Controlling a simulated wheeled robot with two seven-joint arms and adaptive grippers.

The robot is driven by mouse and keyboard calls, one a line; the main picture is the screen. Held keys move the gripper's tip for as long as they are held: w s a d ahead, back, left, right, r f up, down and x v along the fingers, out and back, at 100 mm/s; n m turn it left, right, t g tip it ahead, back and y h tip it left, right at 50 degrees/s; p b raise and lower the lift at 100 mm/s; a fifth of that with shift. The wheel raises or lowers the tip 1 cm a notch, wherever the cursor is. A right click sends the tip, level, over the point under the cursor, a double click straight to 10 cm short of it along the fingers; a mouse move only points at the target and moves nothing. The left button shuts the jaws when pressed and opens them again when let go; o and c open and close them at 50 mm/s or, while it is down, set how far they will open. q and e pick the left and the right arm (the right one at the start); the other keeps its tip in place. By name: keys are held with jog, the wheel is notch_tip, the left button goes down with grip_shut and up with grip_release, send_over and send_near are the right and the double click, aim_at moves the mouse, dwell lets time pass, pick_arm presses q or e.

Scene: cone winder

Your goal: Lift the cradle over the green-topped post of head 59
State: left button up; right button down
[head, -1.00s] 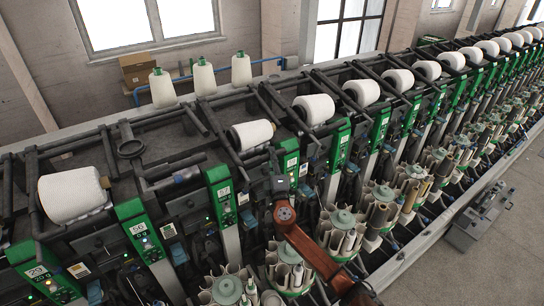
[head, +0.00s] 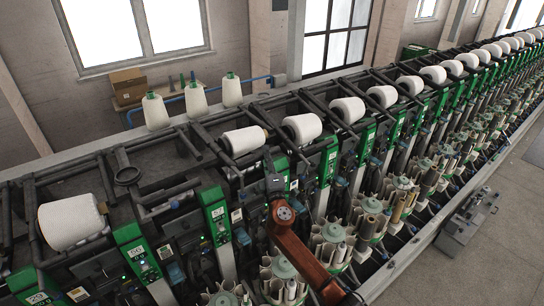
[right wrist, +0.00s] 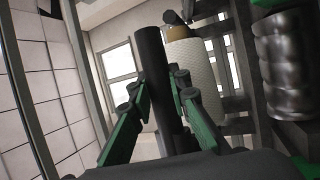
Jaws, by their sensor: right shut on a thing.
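My right gripper (head: 272,182) is beside a green-topped post (head: 281,168) near the middle of the head view; its number is hidden or too small to read. In the right wrist view, my right gripper (right wrist: 160,98) is shut on a dark round bar, apparently the cradle (right wrist: 150,58), with a green-backed finger on either side. A white yarn package (right wrist: 197,72) with a brown tube end is just behind it; a package also shows in the head view (head: 243,140). Where the fingers meet the bar is hidden in the head view. My left gripper is not in view.
Posts marked 56 (head: 138,252) and 57 (head: 218,222) stand to the left. A row of white packages (head: 301,128) runs away to the right. Bobbin magazines (head: 330,236) line the front. A grey box (head: 468,222) sits at the aisle floor (head: 505,255).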

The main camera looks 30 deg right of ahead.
jog(key=c, duration=2.1)
grip_release()
jog(key=shift+a+f, duration=0.1)
jog(key=shift+f, duration=0.1)
jog(key=shift+o, duration=1.5)
jog(key=shift+w, duration=0.1)
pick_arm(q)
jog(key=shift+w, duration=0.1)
pick_arm(e)
jog(key=v, duration=1.2)
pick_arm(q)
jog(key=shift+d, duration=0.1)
